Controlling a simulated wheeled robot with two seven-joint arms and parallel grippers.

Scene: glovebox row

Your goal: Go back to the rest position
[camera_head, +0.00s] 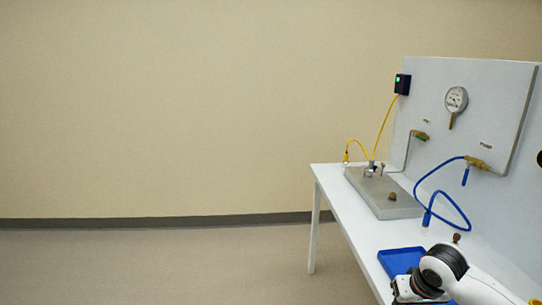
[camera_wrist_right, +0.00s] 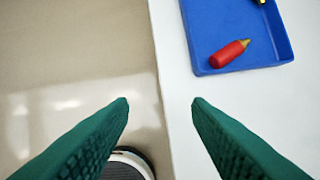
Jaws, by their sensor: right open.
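My right gripper (camera_wrist_right: 160,103) shows in the right wrist view with its two green fingers spread apart and nothing between them. It hangs over the front edge of the white table (camera_wrist_right: 178,110), with floor under its left finger. In the head view my right arm, white with a black joint, reaches in from the bottom right corner, beside the blue tray (camera_head: 389,264); its fingers are not clearly visible there. My left arm and gripper are in neither view.
The blue tray (camera_wrist_right: 207,30) holds a red object with a yellowish tip (camera_wrist_right: 229,54). Behind it are a grey plate (camera_head: 390,208), a blue hose (camera_head: 432,188), a yellow cable (camera_head: 384,125) and an upright panel with a gauge (camera_head: 456,99). The floor left of the table is clear.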

